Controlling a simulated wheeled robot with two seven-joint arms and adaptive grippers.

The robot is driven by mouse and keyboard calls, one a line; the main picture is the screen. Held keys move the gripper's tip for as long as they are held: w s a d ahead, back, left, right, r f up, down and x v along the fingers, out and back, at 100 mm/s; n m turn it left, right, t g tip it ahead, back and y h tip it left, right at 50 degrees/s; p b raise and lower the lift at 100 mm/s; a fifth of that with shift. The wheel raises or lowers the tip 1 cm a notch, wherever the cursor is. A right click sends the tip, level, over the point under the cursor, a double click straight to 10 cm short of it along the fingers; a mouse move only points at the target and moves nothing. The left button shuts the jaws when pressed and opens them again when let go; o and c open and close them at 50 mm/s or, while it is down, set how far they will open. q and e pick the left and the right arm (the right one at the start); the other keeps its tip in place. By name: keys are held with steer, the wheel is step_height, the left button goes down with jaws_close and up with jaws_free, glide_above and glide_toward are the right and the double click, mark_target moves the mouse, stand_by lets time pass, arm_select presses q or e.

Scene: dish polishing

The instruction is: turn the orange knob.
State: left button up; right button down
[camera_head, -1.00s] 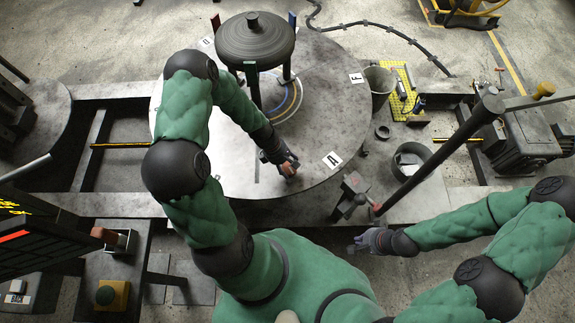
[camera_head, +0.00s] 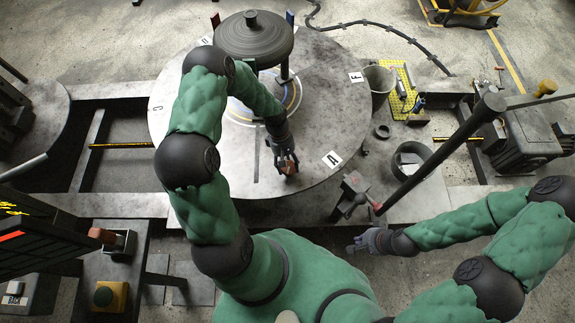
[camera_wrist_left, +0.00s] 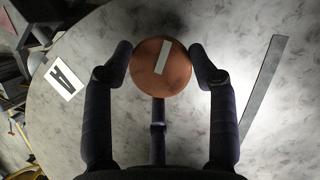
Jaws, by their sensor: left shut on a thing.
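The orange knob (camera_wrist_left: 160,67) is a round copper-orange disc with a pale stripe, tilted slightly, in the left wrist view. My left gripper (camera_wrist_left: 164,75) has its fingers around the knob, one on each side and a third below, and is shut on it. In the head view, my left gripper (camera_head: 286,162) is over the front part of the large round grey table (camera_head: 335,105), left of the label A (camera_head: 332,159), and mostly hides the knob. My right gripper (camera_head: 362,244) is low at the right, away from the table; its fingers are too small to read.
A dark round-topped stand (camera_head: 253,38) rises at the back of the table. A grey bucket (camera_head: 380,80), a yellow perforated board (camera_head: 398,90) and a dark slanted post (camera_head: 440,150) stand to the right. A small red-topped vise-like device (camera_head: 354,187) is near the table's front edge.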

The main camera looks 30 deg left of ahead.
arm_select(q)
steer(key=m, duration=0.1)
steer(key=m+g+b, duration=0.1)
steer(key=m, duration=0.1)
steer(key=m+y, duration=0.1)
steer(key=shift+d+f+m+b, duration=0.1)
steer(key=shift+d+m+b, duration=0.15)
steer(key=shift+m+b, duration=0.15)
steer(key=m+g+y+b, duration=0.1)
steer(key=m, duration=0.3)
steer(key=shift+m+y, duration=0.3)
steer(key=o, duration=1.2)
steer(key=shift+c, duration=0.2)
